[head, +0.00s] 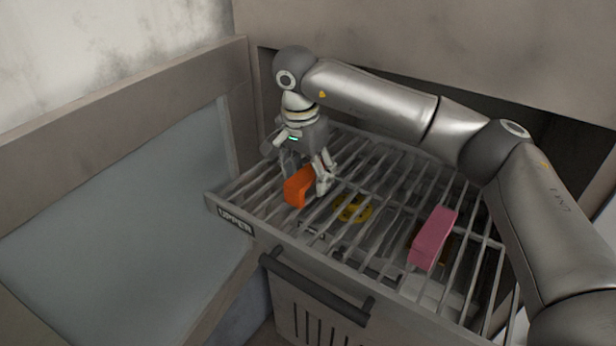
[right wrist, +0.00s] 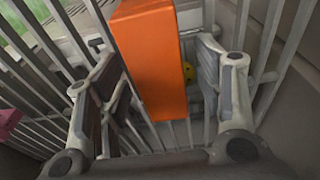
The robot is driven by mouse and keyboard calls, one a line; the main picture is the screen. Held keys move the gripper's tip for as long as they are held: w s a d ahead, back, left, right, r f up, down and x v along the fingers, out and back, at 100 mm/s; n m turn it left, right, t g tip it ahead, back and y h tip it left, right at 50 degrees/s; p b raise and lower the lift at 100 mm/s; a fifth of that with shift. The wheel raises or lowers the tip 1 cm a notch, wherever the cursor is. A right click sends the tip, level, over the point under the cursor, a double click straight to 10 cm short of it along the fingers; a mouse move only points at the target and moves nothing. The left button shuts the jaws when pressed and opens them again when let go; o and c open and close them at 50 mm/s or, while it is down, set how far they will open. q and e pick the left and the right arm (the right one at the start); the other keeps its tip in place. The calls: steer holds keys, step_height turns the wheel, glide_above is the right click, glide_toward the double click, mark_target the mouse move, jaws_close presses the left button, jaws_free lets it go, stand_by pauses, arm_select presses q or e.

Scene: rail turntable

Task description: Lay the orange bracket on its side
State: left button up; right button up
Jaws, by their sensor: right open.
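The orange bracket (head: 298,187) is on the upper wire rack (head: 228,197), near its front left. It looks like a long block in the right wrist view (right wrist: 152,62), with part of it cut off at the top. My right gripper (head: 306,178) is over the bracket, fingers pointing down. In the right wrist view the open fingers stand on either side of the bracket, with a visible gap on the right. Whether the left finger touches it I cannot tell. Part of the bracket is hidden behind a finger in the head view. My left gripper is out of view.
A pink block (head: 434,238) lies on the rack to the right. A yellow round thing (head: 352,208) shows below the bars. A dark handle (head: 318,288) runs along the front under the rack. A panelled wall (head: 120,200) stands at the left.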

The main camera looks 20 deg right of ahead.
steer(key=c, duration=1.3)
steer(key=shift+r, duration=0.1)
steer(key=shift+c, duration=0.2)
